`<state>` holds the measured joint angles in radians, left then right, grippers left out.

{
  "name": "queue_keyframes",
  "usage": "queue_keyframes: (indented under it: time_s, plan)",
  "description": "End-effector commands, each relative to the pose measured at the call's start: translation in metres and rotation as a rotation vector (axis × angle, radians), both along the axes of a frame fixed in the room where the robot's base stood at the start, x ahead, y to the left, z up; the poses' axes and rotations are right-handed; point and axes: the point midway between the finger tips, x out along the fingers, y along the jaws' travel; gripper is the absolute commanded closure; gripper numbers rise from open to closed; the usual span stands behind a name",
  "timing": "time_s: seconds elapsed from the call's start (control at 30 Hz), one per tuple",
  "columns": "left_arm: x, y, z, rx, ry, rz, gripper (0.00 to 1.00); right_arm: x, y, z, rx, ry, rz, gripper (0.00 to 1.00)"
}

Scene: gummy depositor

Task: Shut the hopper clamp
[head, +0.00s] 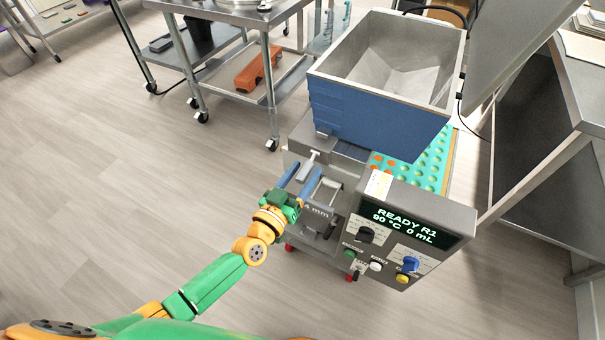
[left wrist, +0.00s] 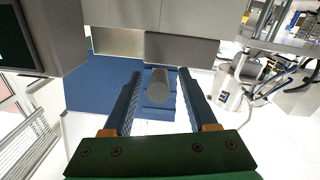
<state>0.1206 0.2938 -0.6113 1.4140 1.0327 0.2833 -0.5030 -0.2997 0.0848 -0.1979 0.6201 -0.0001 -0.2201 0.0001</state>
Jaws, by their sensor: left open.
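The hopper (head: 375,115) is a blue, open-topped box with a pale metal inside, on top of the depositor machine. At its lower left corner a grey clamp (head: 312,163) sticks out with a short T-shaped handle. My left gripper (head: 304,173) is open at this clamp, its two blue fingers pointing up toward the hopper. In the left wrist view a grey round-ended handle (left wrist: 157,86) stands between the open fingers (left wrist: 157,92), with gaps on both sides. I cannot tell how far the clamp is turned. My right gripper is not in view.
The control box (head: 412,230) with a lit display reading READY R1 stands right of my gripper. A teal mold tray (head: 432,160) lies under the hopper. A steel cart (head: 240,85) stands behind left, a steel table (head: 545,120) at right. The floor at left is clear.

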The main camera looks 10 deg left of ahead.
Motion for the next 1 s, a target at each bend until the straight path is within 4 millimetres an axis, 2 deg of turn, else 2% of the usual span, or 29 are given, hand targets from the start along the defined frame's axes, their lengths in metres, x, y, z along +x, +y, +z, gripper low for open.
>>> queue_keyframes:
  time_s: [0.13,0.17,0.3,0.37,1.0]
  plan:
    - [-0.0001,-0.0001,0.0000,0.000,0.000,0.000,0.42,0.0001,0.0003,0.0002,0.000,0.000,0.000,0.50]
    - [-0.0001,0.0000,0.0000,0.000,0.000,0.000,0.47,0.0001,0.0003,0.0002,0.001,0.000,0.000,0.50]
    - [-0.0003,0.0001,0.0000,-0.001,0.000,0.000,0.85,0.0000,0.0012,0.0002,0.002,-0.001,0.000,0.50]
    - [-0.0003,0.0000,-0.0001,-0.001,0.001,0.000,1.00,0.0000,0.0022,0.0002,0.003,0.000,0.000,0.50]
    - [-0.0006,0.0002,-0.0006,0.000,0.002,0.000,1.00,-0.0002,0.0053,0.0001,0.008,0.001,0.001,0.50]
